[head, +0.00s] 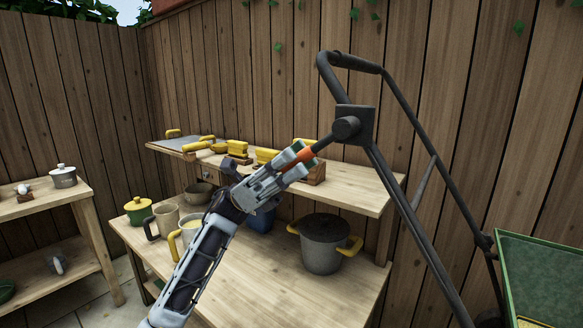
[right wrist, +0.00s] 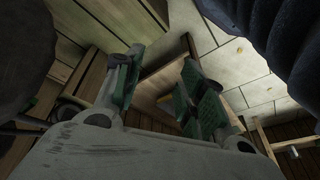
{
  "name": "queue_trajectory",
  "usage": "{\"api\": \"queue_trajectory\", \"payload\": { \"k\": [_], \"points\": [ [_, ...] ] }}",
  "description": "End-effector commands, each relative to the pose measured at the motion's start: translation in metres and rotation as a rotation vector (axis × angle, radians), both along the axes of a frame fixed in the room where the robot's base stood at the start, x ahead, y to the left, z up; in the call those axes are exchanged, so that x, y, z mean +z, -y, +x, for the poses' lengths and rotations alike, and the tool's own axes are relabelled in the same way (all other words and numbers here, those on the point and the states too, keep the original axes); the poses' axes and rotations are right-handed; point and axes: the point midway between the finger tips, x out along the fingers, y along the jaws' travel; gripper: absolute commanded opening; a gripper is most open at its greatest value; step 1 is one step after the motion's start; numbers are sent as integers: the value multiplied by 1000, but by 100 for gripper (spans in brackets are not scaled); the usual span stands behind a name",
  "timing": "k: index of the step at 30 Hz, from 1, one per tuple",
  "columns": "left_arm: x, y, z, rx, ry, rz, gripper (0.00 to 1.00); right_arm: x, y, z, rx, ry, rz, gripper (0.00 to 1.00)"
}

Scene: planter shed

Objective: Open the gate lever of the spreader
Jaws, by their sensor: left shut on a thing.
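The spreader stands at the right in the head view, with a dark metal handle frame (head: 398,185) and a green hopper (head: 545,275). Its gate lever (head: 323,144) sticks out to the left from a dark pivot block on the frame. The lever has a dark rod and an orange grip. My left gripper (head: 300,158) is shut on the orange grip, with its fingers on both sides of it. My right gripper (right wrist: 158,88) shows only in the right wrist view. Its green-padded fingers stand apart with nothing between them.
A wooden bench (head: 270,272) with a raised shelf (head: 352,188) stands behind my left arm. A grey pot (head: 322,246) with yellow handles, mugs and a green lidded pot (head: 138,210) stand on it. A second table (head: 40,205) is at the left. A wooden fence closes the back.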

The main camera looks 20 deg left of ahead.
Motion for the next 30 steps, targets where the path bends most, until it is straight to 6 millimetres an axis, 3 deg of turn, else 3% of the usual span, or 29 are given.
{"api": "queue_trajectory", "payload": {
  "k": [12, 13, 18, 30],
  "points": [
    [-2, 2, -1, 1, -11, -31, 0, 11, -1, 0, 2, 18, 10, 40],
    [-2, 2, -1, 1, -11, -31, 27, 11, -1, 0, 2, 20, 9, 40],
    [-3, 2, -1, 1, -11, -31, 46, 11, -1, 0, 2, 21, 9, 40],
    [-4, 1, 0, 0, -11, -30, 46, 10, -2, 0, 3, 17, 11, 40]
  ]
}}
